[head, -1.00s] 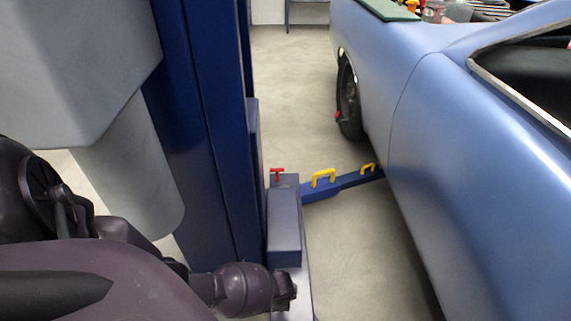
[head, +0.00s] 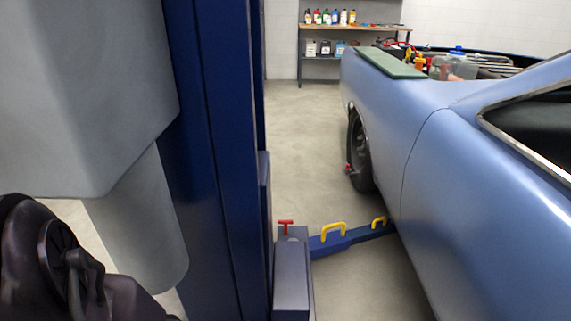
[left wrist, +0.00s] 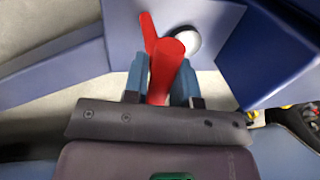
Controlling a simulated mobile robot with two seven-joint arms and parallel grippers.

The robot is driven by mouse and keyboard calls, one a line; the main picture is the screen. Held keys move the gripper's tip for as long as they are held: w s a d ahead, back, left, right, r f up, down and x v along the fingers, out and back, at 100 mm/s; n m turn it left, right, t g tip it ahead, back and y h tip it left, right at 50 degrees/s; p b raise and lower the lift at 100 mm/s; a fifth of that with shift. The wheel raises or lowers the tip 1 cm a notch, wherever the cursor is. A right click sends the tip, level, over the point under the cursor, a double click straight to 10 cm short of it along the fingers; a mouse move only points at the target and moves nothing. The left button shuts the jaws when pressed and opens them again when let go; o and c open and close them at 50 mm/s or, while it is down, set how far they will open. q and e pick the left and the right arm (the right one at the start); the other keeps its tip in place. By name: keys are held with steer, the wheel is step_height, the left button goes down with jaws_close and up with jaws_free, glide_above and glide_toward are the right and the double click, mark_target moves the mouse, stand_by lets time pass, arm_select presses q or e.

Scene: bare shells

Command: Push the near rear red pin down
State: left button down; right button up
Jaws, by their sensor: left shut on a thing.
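In the left wrist view my left gripper (left wrist: 160,67) is shut on a red pin (left wrist: 169,52). Its two blue fingers lie on either side of the pin's red handle, which points toward the camera. The pin stands at a blue metal part (left wrist: 115,28) of the lift, beside a pale round disc (left wrist: 187,40). How deep the pin sits is hidden. In the head view another red T-shaped pin (head: 286,223) stands upright on the lift arm's inner end, with no gripper near it. My left gripper and my right gripper are outside the head view.
A blue lift post (head: 215,150) stands left of centre. A blue lift arm (head: 330,244) with yellow handles reaches under the blue car (head: 440,190) on the right. A shelf (head: 350,30) with bottles stands at the back. Grey floor (head: 300,130) lies clear between.

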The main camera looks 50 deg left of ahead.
arm_select(q)
steer(key=shift+s+f, duration=0.1)
steer(key=shift+f, duration=0.15)
steer(key=f, duration=0.1)
steer(key=f+b, duration=0.2)
steer(key=shift+s, duration=0.25)
steer(key=shift+f, duration=0.35)
steer(key=shift+w+r, duration=0.2)
steer(key=shift+w, duration=0.05)
steer(key=c, duration=0.9)
jaws_free()
steer(key=shift+f, duration=0.15)
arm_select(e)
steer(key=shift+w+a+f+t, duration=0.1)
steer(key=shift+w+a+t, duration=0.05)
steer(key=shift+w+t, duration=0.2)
arm_select(q)
steer(key=shift+w, duration=0.1)
